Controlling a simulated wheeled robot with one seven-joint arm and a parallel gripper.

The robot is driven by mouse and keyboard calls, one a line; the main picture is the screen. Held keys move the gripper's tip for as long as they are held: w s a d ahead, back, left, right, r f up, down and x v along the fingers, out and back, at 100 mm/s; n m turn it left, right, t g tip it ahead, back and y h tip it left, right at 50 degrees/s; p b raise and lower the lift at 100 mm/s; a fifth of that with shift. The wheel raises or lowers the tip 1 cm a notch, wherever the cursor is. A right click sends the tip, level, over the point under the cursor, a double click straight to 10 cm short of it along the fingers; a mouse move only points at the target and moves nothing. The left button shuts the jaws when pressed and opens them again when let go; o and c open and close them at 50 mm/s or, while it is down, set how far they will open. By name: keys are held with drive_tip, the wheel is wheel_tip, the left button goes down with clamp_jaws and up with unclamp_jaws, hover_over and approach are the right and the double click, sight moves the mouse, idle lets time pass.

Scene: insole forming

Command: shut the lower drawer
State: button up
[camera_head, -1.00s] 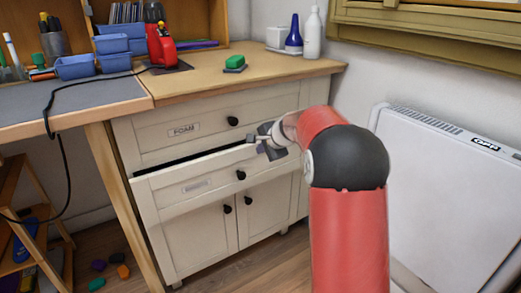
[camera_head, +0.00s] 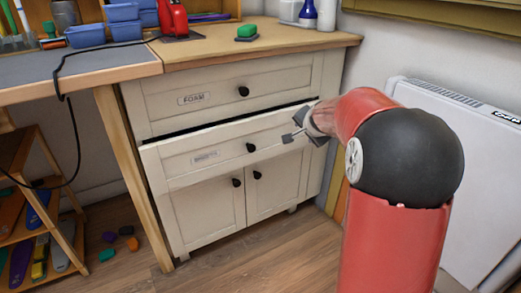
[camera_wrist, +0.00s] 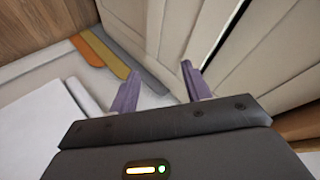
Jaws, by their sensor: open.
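The lower drawer (camera_head: 220,153) is a cream front with a label and a black knob (camera_head: 250,147). It stands slightly out from the cabinet, with a dark gap along its top edge. The upper drawer (camera_head: 215,97), labelled FOAM, looks shut. My gripper (camera_head: 290,137) is open and empty in front of the right part of the lower drawer, right of its knob. In the wrist view my two purple fingers (camera_wrist: 158,88) are apart with nothing between them. Whether a finger touches the drawer front I cannot tell.
Two cabinet doors (camera_head: 235,197) below look shut. A white heater (camera_head: 465,165) stands at the right. A wooden shelf (camera_head: 62,230) is at the left. Several small coloured pieces (camera_head: 120,240) lie on the floor.

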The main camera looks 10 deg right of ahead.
wheel_tip(320, 180, down, 6)
drive_tip(key=w+n+t+h+b, duration=0.1)
drive_tip(key=n+t+b, duration=0.2)
drive_tip(key=n, duration=0.2)
drive_tip(key=n+t+y+b, duration=0.45)
drive_tip(key=n+y, duration=0.35)
drive_tip(key=n, duration=0.3)
approach(252, 149)
drive_tip(key=w, duration=0.2)
drive_tip(key=shift+g, duration=0.25)
drive_tip(key=x, duration=0.7)
drive_tip(key=shift+a+r, duration=0.15)
drive_tip(key=shift+r, duration=0.1)
drive_tip(key=shift+w, duration=0.15)
clamp_jaws()
